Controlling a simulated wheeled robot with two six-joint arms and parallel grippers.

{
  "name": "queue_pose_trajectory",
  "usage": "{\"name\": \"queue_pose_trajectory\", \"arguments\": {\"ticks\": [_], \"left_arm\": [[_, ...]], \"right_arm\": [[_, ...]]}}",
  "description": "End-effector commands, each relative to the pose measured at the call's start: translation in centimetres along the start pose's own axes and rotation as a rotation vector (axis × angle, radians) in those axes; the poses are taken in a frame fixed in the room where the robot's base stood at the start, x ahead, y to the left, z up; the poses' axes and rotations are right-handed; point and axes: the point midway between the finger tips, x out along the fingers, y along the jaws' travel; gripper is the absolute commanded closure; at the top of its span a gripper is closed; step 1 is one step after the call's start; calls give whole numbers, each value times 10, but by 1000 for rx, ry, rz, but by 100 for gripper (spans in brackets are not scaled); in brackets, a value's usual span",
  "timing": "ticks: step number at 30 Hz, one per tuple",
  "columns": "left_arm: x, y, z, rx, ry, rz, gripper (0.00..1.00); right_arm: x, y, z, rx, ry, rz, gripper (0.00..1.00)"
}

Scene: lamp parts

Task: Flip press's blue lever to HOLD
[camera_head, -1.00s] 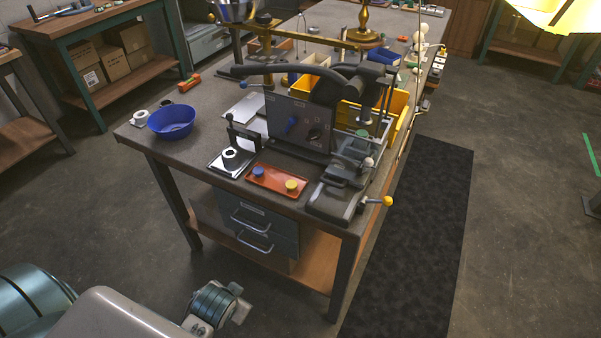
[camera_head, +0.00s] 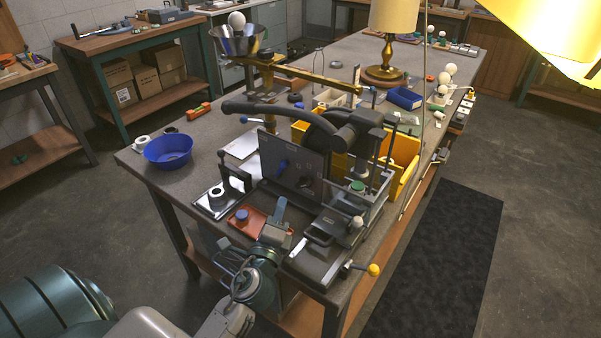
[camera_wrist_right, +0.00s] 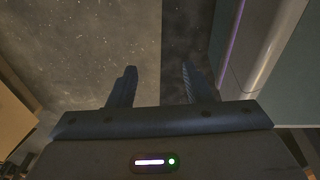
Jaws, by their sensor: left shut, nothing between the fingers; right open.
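The press (camera_head: 318,150) stands at the near end of the workbench. Its dark front panel (camera_head: 300,185) carries a blue lever (camera_head: 282,166) on the left and a dark dial to the right. The panel's lettering is too small to read. My left gripper (camera_head: 281,206) is shut and empty, in front of and below the panel, over the right part of the red tray. It looks apart from the blue lever. My right gripper (camera_wrist_right: 157,85) is open and empty in the right wrist view, above the floor.
The red tray (camera_head: 232,224) holds a blue-topped piece; its right part is hidden by my gripper. A small black stand (camera_head: 215,200) is left of it, a blue bowl (camera_head: 168,150) farther left. A yellow-knobbed handle (camera_head: 373,270) juts from the bench's near right corner.

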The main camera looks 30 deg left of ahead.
Motion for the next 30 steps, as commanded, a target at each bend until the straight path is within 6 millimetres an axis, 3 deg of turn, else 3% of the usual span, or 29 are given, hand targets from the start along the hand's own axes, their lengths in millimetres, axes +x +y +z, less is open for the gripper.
{"name": "queue_pose_trajectory", "arguments": {"ticks": [3,7,11,19,24,30], "left_arm": [[0,0,0,-1,0,0,100],[1,0,0,-3,0,1,100],[9,-1,0,-2,0,1,100],[56,-4,2,-3,-2,-1,100],[83,-2,1,-3,-2,1,100],[98,0,0,-5,-1,2,100]], "right_arm": [[-2,-14,34,4,-43,-15,55],[-4,-26,54,8,-69,-27,55],[-8,-26,48,8,-61,-27,55],[-21,-13,14,6,-16,-15,55],[-28,-8,21,4,-22,-11,55],[-31,-7,34,3,-40,-11,55]]}}
